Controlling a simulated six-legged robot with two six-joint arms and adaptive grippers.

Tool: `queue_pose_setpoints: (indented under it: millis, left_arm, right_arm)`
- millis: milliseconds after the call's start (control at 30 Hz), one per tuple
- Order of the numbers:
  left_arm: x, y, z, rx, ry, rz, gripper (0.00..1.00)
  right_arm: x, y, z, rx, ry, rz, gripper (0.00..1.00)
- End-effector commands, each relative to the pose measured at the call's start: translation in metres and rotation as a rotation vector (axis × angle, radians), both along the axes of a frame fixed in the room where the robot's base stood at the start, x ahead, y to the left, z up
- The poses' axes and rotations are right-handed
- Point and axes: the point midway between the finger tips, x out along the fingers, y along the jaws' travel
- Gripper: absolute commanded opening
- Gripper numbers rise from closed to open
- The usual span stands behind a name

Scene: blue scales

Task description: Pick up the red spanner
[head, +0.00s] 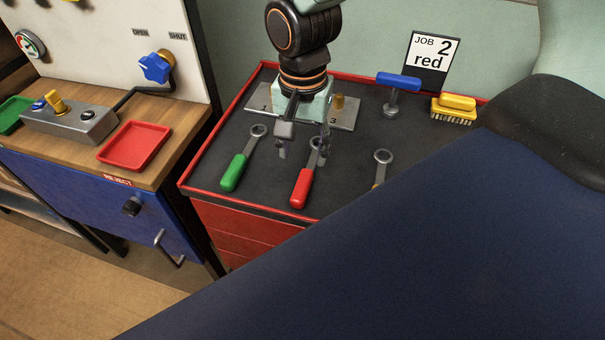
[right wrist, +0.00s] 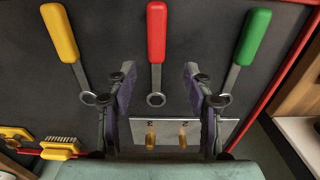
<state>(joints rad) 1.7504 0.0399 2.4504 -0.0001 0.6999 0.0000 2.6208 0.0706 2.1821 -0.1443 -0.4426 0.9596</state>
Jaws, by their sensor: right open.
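The red spanner (head: 301,188) lies on the dark top of the red tool cabinet, between a green spanner (head: 234,172) and a yellow spanner. In the head view only the yellow spanner's ring end (head: 383,157) shows clearly. My right gripper (head: 303,147) is open above the red spanner's ring end and partly covers it. In the right wrist view, the red spanner (right wrist: 156,35) runs between the two spread fingers of my right gripper (right wrist: 158,75), with its ring between them. The fingers look clear of its shaft. My left gripper is not in view.
A metal plate (head: 347,118) with brass pegs sits behind the spanners. A blue-handled tool (head: 398,82), a yellow brush (head: 453,107) and a sign reading "JOB 2 red" (head: 431,62) stand at the back right. A red tray (head: 135,145) is on the left bench.

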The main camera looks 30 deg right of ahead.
Motion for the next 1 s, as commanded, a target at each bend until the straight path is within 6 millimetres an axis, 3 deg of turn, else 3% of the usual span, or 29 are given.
queue_pose_setpoints:
  millis: [400, 733, 1000]
  left_arm:
    - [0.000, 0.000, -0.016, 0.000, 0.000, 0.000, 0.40]
    - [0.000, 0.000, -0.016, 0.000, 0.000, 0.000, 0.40]
    - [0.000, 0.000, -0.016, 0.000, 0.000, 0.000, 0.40]
  right_arm:
    - [-0.005, -0.003, -0.055, 0.002, 0.001, 0.001, 0.52]
    - [-0.001, -0.003, -0.061, 0.001, -0.002, 0.000, 0.52]
    - [0.000, -0.003, -0.061, 0.001, -0.001, 0.000, 0.30]
